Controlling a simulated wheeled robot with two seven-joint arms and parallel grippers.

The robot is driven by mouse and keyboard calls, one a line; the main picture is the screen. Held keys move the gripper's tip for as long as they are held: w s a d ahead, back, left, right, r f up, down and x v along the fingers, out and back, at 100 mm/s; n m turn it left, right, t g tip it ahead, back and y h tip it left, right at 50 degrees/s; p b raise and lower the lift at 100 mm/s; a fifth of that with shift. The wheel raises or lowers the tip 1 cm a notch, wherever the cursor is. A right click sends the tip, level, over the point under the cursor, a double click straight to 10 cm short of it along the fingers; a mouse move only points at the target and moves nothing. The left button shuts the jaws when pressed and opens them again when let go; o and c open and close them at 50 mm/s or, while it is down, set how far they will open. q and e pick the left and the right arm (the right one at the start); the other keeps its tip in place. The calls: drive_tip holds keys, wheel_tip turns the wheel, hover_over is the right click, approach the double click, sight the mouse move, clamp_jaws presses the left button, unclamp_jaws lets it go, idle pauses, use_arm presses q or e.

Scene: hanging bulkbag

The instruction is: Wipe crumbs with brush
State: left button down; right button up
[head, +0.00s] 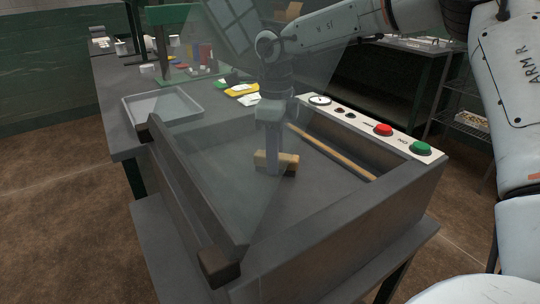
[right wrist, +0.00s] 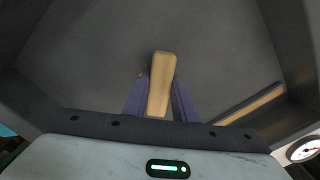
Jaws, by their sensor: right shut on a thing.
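My right gripper (head: 274,160) reaches down into a grey open-topped box and is shut on a wooden brush (head: 289,163), a short tan block. In the right wrist view the brush (right wrist: 161,85) stands between the two bluish fingers (right wrist: 160,100). The brush is at or close to the box floor; I cannot tell whether it touches. A small brownish speck (right wrist: 140,73) shows beside the brush, perhaps a crumb. No other crumbs can be made out. My left gripper is not in view.
The box (head: 330,228) has raised walls, a see-through panel (head: 215,165) and a control strip (head: 365,126) with red and green buttons. A wooden rod or slot edge (head: 330,152) runs along its right side. A grey tray (head: 162,107) and yellow item (head: 243,90) lie on the table behind.

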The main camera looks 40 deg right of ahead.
sight(283, 184)
drive_tip(key=shift+s, duration=0.45)
drive_tip(key=shift+s+a+f+b, duration=0.15)
drive_tip(key=shift+s+b, duration=0.3)
drive_tip(key=shift+s, duration=0.3)
drive_tip(key=shift+s+a+b, duration=0.1)
drive_tip(key=shift+s+b, duration=0.3)
drive_tip(key=shift+s, duration=0.75)
drive_tip(key=shift+a, duration=0.6)
drive_tip(key=shift+w, duration=0.55)
drive_tip(key=shift+w+d+r+p, duration=0.1)
drive_tip(key=shift+w+p, duration=0.1)
drive_tip(key=shift+w, duration=0.5)
drive_tip(key=shift+w+d+r+p, duration=0.1)
drive_tip(key=shift+w+p, duration=0.05)
drive_tip(key=shift+w, duration=0.5)
drive_tip(key=shift+w+d+f+p, duration=0.1)
drive_tip(key=shift+w+p, duration=0.15)
drive_tip(key=shift+w, duration=0.75)
drive_tip(key=shift+w+d+f+p, duration=0.1)
drive_tip(key=shift+w+p, duration=0.15)
drive_tip(key=shift+w, duration=0.7)
drive_tip(key=shift+r, duration=0.15)
